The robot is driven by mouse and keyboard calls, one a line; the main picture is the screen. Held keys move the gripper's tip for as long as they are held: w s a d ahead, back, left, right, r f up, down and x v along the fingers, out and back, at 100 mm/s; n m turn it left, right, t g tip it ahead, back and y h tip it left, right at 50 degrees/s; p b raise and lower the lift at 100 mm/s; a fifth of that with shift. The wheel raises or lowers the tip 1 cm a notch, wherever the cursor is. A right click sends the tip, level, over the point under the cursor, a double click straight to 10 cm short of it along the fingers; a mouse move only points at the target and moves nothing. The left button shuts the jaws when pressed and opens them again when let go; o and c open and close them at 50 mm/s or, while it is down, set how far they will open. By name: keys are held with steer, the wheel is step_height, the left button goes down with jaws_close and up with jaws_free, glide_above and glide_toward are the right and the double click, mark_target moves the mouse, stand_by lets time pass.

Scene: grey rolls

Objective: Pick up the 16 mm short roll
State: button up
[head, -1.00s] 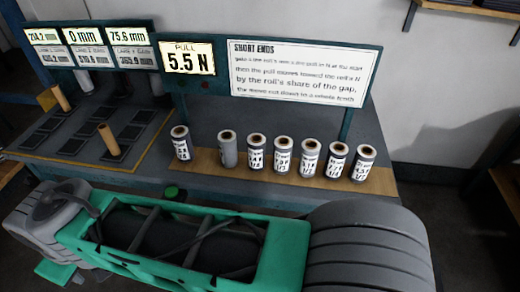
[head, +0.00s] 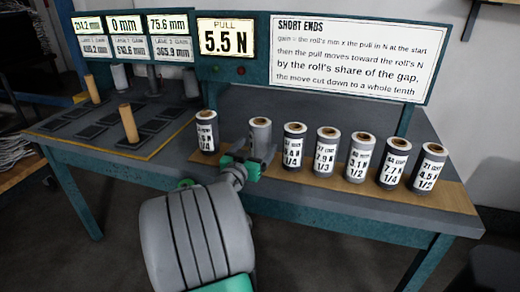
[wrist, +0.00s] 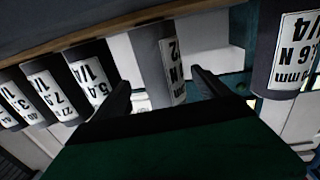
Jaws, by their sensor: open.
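Several grey rolls with white labels stand upright in a row on a wooden strip. I cannot read a 16 mm marking on any of them. My gripper (head: 250,162) is open at the second roll from the left (head: 260,133), whose label is turned mostly away in the head view. In the wrist view, which looks upside down, this roll (wrist: 155,55) stands between the two fingers of my gripper (wrist: 160,85). Its label shows only partly, at its right side. I see no finger closed on it. The leftmost roll (head: 207,131) ends in 1/4.
Neighbouring rolls stand close: one marked 5.4 N (head: 294,145) to the right, then one marked 7.9 N (head: 327,147). The wooden strip (head: 455,197) runs near the bench's front edge. A sign (head: 350,55) and a 5.5 N pull display (head: 226,38) stand behind.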

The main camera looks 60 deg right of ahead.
mark_target(258, 142)
steer(key=d, duration=0.5)
steer(key=shift+w+r, duration=0.3)
steer(key=shift+r, duration=0.05)
steer(key=shift+c, duration=0.6)
steer(key=c, duration=1.5)
